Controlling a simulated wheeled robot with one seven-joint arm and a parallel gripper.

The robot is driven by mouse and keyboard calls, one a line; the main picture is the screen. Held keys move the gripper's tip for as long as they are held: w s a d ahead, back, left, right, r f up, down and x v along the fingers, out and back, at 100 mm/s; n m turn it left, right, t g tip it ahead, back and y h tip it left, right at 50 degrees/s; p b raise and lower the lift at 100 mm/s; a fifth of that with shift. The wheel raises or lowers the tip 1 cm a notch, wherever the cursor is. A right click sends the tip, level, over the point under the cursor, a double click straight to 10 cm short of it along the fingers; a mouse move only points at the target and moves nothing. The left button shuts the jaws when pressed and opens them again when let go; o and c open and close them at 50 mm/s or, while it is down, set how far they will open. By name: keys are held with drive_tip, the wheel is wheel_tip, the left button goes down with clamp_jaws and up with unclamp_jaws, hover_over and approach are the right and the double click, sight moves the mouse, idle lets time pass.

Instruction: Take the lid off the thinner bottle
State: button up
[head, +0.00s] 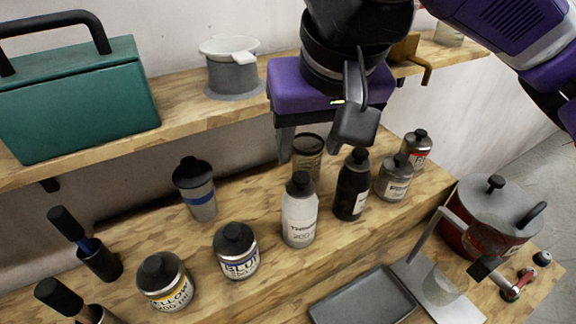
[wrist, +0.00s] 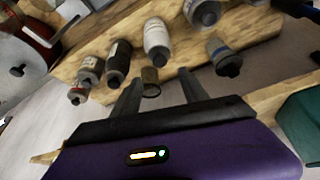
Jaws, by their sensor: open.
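The thinner bottle (head: 299,218) is white with a "THINN…" label and stands upright on the lower wooden shelf. Its black lid (head: 299,184) is on. In the wrist view the white bottle (wrist: 157,40) shows beyond my fingers, with its dark lid towards them. My gripper (head: 319,150) is open and empty, above and behind the bottle in the head view. The gripper's two fingers also show in the wrist view (wrist: 160,82), apart with nothing held between them. The fingers do not touch the bottle.
A black bottle (head: 352,187) stands close right of the thinner, the blue paint bottle (head: 236,252) to its left. An open tin (head: 308,157) stands behind it, near my fingers. An upper shelf (head: 185,115) holds a green box (head: 75,100). A grey tray (head: 364,299) lies in front.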

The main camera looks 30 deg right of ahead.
sight(301, 175)
drive_tip(key=x, duration=0.2)
drive_tip(key=shift+w+f, duration=0.25)
drive_tip(key=shift+f, duration=0.05)
drive_tip(key=shift+s+p+x, duration=0.2)
drive_tip(key=shift+p+x, duration=0.35)
drive_tip(key=shift+x, duration=2)
drive_tip(key=shift+f, duration=0.1)
clamp_jaws()
